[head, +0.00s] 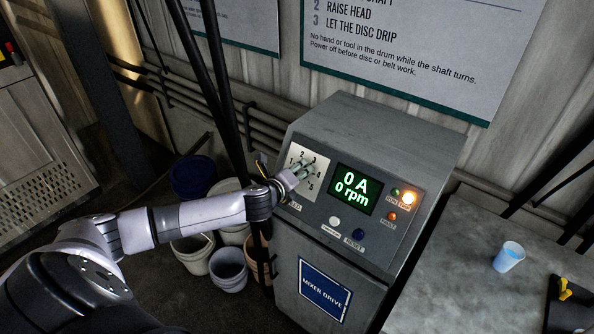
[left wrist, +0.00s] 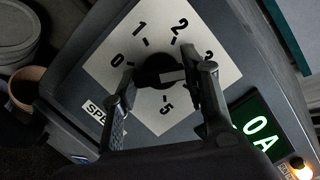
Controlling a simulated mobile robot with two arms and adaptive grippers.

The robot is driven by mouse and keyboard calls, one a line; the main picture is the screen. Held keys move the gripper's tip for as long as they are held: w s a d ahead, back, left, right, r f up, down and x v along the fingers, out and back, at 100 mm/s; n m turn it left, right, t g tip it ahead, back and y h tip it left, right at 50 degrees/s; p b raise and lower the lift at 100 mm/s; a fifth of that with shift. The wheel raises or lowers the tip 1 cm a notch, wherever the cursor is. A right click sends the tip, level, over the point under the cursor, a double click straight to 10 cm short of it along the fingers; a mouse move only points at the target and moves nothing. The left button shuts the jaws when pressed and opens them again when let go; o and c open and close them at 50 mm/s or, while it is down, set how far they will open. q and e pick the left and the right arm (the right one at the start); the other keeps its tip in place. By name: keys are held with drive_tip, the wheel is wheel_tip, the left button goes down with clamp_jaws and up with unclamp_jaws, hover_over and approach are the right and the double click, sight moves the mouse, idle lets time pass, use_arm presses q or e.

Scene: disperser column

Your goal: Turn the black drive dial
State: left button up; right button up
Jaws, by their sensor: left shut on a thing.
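The black drive dial (left wrist: 152,69) sits in the middle of a white number plate (left wrist: 182,30) in the left wrist view. The numbers 0, 1, 2 and 5 are readable there. My right-hand finger partly covers the 3 and hides the space between 3 and 5. A pale bar on the dial points toward that finger. My left gripper (left wrist: 160,92) is shut on the dial, one finger on each side. In the head view my left gripper (head: 300,172) is at the plate and hides the dial. My right gripper is not in view.
The grey mixer drive cabinet (head: 365,125) has a display (head: 355,189) reading 0 A and 0 rpm. An orange lamp (head: 410,198) is lit beside it. White and blue buttons sit below. Several buckets stand left; a bench (head: 460,270) with a cup (head: 508,256) is right.

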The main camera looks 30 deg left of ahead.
use_arm(q)
drive_tip(key=shift+r+n, duration=0.1)
drive_tip(key=shift+n, duration=0.4)
drive_tip(key=shift+a, duration=0.1)
drive_tip(key=o, duration=1.1)
drive_tip(key=shift+o, duration=0.2)
drive_tip(key=v, duration=1.2)
